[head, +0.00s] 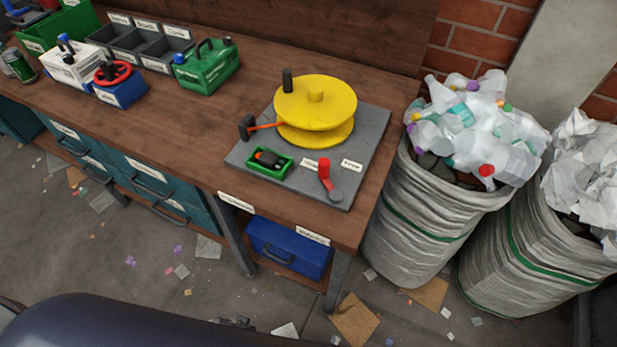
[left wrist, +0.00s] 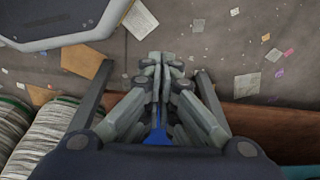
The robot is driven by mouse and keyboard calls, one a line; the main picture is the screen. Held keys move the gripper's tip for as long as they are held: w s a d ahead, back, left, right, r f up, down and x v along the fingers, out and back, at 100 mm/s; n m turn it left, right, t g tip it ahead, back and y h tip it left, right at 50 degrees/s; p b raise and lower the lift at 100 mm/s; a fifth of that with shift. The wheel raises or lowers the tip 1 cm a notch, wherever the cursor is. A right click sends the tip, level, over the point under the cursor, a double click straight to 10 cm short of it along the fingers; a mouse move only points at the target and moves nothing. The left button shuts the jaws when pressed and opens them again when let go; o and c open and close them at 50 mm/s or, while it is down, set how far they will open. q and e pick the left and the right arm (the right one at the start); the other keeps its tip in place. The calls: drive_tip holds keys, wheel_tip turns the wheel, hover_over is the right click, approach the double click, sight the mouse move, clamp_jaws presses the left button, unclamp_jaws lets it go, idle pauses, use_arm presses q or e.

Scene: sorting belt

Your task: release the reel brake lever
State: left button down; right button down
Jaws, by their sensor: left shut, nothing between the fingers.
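A yellow reel (head: 316,105) with a black upright handle sits on a grey plate (head: 365,150) on the workbench. At the plate's front right is a lever with a red knob (head: 324,168) and a grey round pivot; small white labels lie on both sides of the knob, one perhaps reading "Free". An orange rod (head: 266,127) with a black block at its end reaches left from the reel. My left gripper (left wrist: 161,60) is shut and empty in the left wrist view, with floor behind its fingertips. It does not show in the head view. My right gripper is in neither view.
A green tray (head: 287,173) with a dark and orange item is on the plate. Sacks of plastic (head: 425,215) and paper (head: 520,250) stand right of the workbench (head: 180,120). A green caddy (head: 220,65) and bins fill the back left. Bare wood lies left of the plate.

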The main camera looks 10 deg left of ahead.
use_arm(q)
drive_tip(key=w+r+t, duration=0.1)
drive_tip(key=w+r, duration=0.3)
drive_tip(key=r, duration=0.8)
drive_tip(key=w+r+t, duration=0.1)
drive_tip(key=w+r, duration=0.3)
drive_tip(key=r, duration=0.8)
drive_tip(key=w+a+r+m+t, duration=0.2)
drive_tip(key=w+r+m+t, duration=0.1)
drive_tip(key=w+r+m, duration=0.1)
drive_tip(key=w+a+r+m+t+y, duration=0.1)
drive_tip(key=w+a+r+m+t, duration=0.1)
drive_tip(key=w+r+m, duration=0.2)
drive_tip(key=w+a+r+m+t+y, duration=0.1)
drive_tip(key=w+a+r+m+t, duration=0.2)
drive_tip(key=w+r+m, duration=0.1)
drive_tip(key=shift+w+r+t+b, duration=0.25)
drive_tip(key=shift+t+b, duration=0.05)
drive_tip(key=shift+b, duration=0.05)
drive_tip(key=w+d+r+m+t+h, duration=0.35)
drive_tip(key=r+m+h, duration=0.25)
drive_tip(key=m, duration=1)
drive_tip(key=s+d+f+m+g+h, duration=0.2)
drive_tip(key=s+d+m+h, duration=0.3)
drive_tip(key=m, duration=0.9)
drive_tip(key=d+g+h, duration=0.1)
drive_tip(key=h, duration=0.2)
drive_tip(key=shift+s+d+m+h, duration=0.25)
drive_tip(key=shift+d+m+h, duration=0.05)
drive_tip(key=shift+d+m, duration=0.1)
